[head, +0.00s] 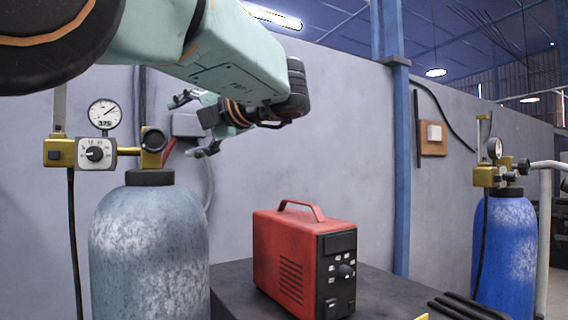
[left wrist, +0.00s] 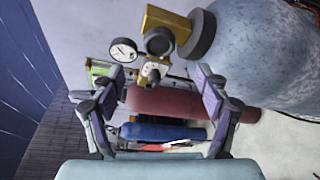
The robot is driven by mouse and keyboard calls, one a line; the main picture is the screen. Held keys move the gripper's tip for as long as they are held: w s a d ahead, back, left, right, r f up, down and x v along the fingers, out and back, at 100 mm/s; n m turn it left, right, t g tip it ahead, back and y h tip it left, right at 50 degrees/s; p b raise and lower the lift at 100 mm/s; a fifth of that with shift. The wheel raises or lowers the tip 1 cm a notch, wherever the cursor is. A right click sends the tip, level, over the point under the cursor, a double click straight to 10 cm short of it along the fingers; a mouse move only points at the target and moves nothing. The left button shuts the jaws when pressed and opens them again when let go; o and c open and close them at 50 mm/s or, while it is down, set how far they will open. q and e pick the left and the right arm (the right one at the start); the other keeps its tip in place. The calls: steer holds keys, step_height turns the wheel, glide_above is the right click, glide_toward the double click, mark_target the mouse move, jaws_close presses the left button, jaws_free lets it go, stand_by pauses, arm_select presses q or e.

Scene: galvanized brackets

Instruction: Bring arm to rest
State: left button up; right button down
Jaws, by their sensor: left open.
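My left arm (head: 225,60) comes in from the upper left of the head view, pale green with dark joints, raised and bent across the top. My left gripper (head: 190,124) is up in front of the grey wall, just right of the gauge and regulator on the grey cylinder. Its fingers are spread, with nothing between them. In the left wrist view the open fingers (left wrist: 158,82) stand apart at both sides, with the brass regulator (left wrist: 165,30) and its gauge beyond them. My right gripper is not in view.
A mottled grey gas cylinder (head: 150,250) stands at the left. A red welding machine (head: 285,260) sits on a dark table (head: 385,295) in the middle. A blue cylinder (head: 505,250) stands at the right. A blue post (head: 401,170) rises along the wall.

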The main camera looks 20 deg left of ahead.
mark_target(157, 138)
arm_select(q)
steer(key=x, duration=1.2)
steer(key=shift+s+r, duration=0.1)
